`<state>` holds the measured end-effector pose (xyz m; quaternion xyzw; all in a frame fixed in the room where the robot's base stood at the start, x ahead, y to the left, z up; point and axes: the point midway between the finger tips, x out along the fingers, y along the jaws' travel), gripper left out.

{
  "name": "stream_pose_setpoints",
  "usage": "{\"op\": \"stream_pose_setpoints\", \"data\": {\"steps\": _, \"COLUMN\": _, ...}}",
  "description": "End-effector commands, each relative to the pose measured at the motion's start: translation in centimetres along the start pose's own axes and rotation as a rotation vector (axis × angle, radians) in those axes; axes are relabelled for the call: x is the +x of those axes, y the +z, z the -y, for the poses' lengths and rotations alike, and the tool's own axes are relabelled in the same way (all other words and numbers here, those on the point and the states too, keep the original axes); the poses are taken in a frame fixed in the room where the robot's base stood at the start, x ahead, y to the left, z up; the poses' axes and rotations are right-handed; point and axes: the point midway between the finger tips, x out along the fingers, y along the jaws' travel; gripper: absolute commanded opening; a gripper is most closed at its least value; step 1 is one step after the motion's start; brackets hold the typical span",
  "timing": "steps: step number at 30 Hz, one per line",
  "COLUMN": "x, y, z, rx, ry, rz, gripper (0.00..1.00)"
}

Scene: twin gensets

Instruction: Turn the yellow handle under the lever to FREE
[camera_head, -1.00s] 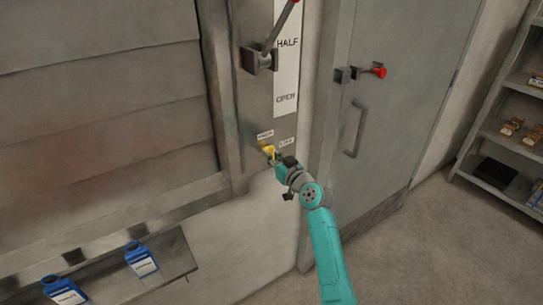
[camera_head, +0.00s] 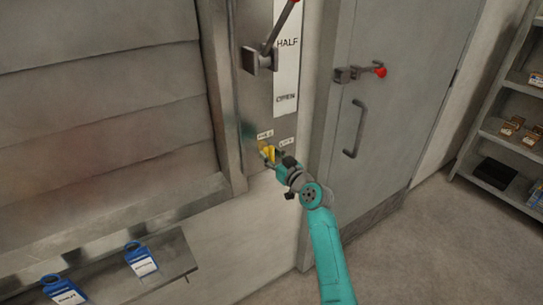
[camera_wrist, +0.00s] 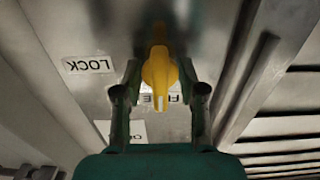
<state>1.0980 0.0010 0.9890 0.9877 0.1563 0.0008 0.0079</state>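The yellow handle (camera_head: 269,153) is on the grey panel below the lever (camera_head: 262,58). In the wrist view the yellow handle (camera_wrist: 160,70) stands between the two fingers of my gripper (camera_wrist: 160,90), with a gap visible on each side. My gripper (camera_head: 276,160) is open around it. The FREE label (camera_wrist: 172,98) is partly hidden behind the handle's end in this upside-down view. The LOCK label (camera_wrist: 89,65) is clear to the left. In the head view the FREE label (camera_head: 265,134) and LOCK label (camera_head: 286,141) sit just above the handle.
A white strip marked HALF and OPEN (camera_head: 286,70) runs beside the lever. A grey door (camera_head: 395,110) with a red-tipped latch (camera_head: 379,72) is to the right. A shelf (camera_head: 500,140) stands far right.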

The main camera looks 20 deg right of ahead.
Motion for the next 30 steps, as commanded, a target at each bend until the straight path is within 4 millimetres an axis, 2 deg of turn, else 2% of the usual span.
{"op": "stream_pose_setpoints", "data": {"steps": 5, "x": -0.2, "y": 0.0, "z": 0.0, "rx": 0.0, "ry": 0.0, "rz": 0.0, "gripper": 0.41}}
{"op": "stream_pose_setpoints", "data": {"steps": 8, "x": -1.0, "y": 0.1, "z": 0.0, "rx": 0.001, "ry": 0.0, "rz": 0.001, "gripper": 0.41}}
{"op": "stream_pose_setpoints", "data": {"steps": 21, "x": -9.0, "y": 0.1, "z": -0.1, "rx": 0.0, "ry": 0.002, "rz": 0.0, "gripper": 0.41}}
{"op": "stream_pose_setpoints", "data": {"steps": 25, "x": -10.8, "y": 0.1, "z": -0.1, "rx": 0.001, "ry": 0.001, "rz": 0.0, "gripper": 0.41}}
{"op": "stream_pose_setpoints", "data": {"steps": 30, "x": -11.9, "y": 0.0, "z": 0.0, "rx": 0.0, "ry": 0.0, "rz": 0.0, "gripper": 0.41}}
